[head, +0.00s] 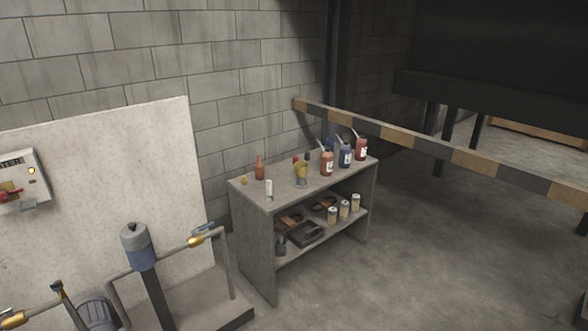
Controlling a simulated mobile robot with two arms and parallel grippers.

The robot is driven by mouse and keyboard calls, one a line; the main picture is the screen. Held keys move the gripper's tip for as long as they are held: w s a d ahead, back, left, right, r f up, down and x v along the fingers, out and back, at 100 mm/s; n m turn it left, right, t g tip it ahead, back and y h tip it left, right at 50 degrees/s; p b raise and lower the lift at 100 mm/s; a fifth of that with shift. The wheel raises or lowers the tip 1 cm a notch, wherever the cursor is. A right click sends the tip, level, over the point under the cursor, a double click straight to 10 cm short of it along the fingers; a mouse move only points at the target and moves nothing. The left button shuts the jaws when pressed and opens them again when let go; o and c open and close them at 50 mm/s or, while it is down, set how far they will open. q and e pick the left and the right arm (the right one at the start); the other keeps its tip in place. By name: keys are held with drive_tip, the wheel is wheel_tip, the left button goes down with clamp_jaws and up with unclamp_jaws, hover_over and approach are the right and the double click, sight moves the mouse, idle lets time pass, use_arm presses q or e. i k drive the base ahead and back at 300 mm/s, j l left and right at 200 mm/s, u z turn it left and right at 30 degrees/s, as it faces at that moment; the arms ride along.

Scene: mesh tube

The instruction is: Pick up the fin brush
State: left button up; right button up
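I cannot make out a fin brush for certain at this size. A grey workbench (252,192) with an open lower shelf stands against the block wall. Small dark and brown items (289,222) lie on its lower shelf, one of which may be a brush. A dark tray-like item (306,234) lies in front of them. A yellowish cup (301,171) stands on the bench top with something upright in or behind it. Neither of my grippers shows in the head view.
A striped barrier (430,146) runs behind the bench to the right. Pipework with a blue-grey cylinder (138,248) stands at left. The floor (430,260) at right is clear.

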sight(270, 197)
drive_tip(key=i+l+z, duration=0.15)
drive_tip(key=i, duration=0.8)
drive_tip(key=i+l+z, duration=0.1)
drive_tip(key=i, duration=0.85)
drive_tip(key=l, duration=0.1)
